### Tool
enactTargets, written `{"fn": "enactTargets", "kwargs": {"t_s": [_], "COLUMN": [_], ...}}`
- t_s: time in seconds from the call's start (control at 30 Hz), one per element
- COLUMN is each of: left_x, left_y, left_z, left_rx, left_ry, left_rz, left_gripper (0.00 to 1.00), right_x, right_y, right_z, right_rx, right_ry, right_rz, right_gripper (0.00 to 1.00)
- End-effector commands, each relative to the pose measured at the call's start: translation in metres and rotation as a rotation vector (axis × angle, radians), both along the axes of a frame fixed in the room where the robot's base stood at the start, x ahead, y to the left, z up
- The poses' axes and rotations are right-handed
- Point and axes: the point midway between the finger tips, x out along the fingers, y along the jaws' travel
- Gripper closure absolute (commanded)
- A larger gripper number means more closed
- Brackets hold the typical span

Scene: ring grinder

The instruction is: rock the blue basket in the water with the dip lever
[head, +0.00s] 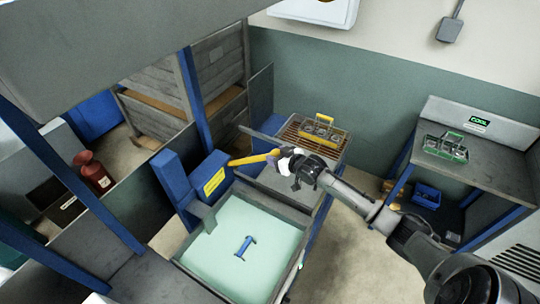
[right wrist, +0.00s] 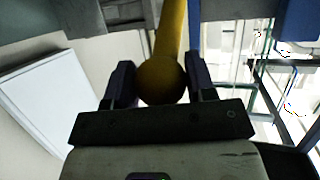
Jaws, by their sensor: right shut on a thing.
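The water tank (head: 289,280) stands at the lower middle of the head view, filled with pale green water (head: 205,248). A blue I-shaped part (head: 244,246), perhaps the handle of the blue basket, shows in the water; the rest of the basket cannot be made out. The yellow dip lever (head: 250,159) sticks out to the right from a blue box (head: 212,178) behind the tank. My right gripper (head: 283,158) is shut on the lever's end. In the right wrist view the lever's round yellow knob (right wrist: 161,79) sits between the two dark fingers. My left gripper is not in view.
A yellow-handled basket (head: 323,131) stands on a slatted rack behind the lever. A green-handled basket (head: 446,147) is on the grey table (head: 493,158) at the right, with a blue bin (head: 427,195) below. Red containers (head: 93,173) stand at the left. Blue posts frame the tank's left side.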

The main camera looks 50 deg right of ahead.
Motion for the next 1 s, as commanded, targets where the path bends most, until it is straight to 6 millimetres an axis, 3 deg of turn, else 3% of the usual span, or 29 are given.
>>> {"fn": "enactTargets", "kwargs": {"t_s": [0.4, 0.43, 0.67, 1.0], "left_x": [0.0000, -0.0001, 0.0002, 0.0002], "left_y": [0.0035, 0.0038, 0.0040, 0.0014], "left_z": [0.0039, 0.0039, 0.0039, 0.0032], "left_rx": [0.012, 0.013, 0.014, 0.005], "left_ry": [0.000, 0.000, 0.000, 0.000], "left_rz": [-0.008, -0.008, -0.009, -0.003], "left_gripper": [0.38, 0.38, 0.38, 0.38], "right_x": [-0.0001, 0.0000, -0.0007, -0.0061], "right_y": [-0.0027, -0.0027, -0.0029, -0.0023], "right_z": [0.0061, 0.0064, 0.0047, 0.0045], "right_rx": [-0.004, -0.004, -0.003, -0.003], "right_ry": [0.000, 0.000, 0.004, 0.007], "right_rz": [-0.004, -0.004, -0.005, -0.004], "right_gripper": [0.92, 0.47, 0.25, 0.25]}}
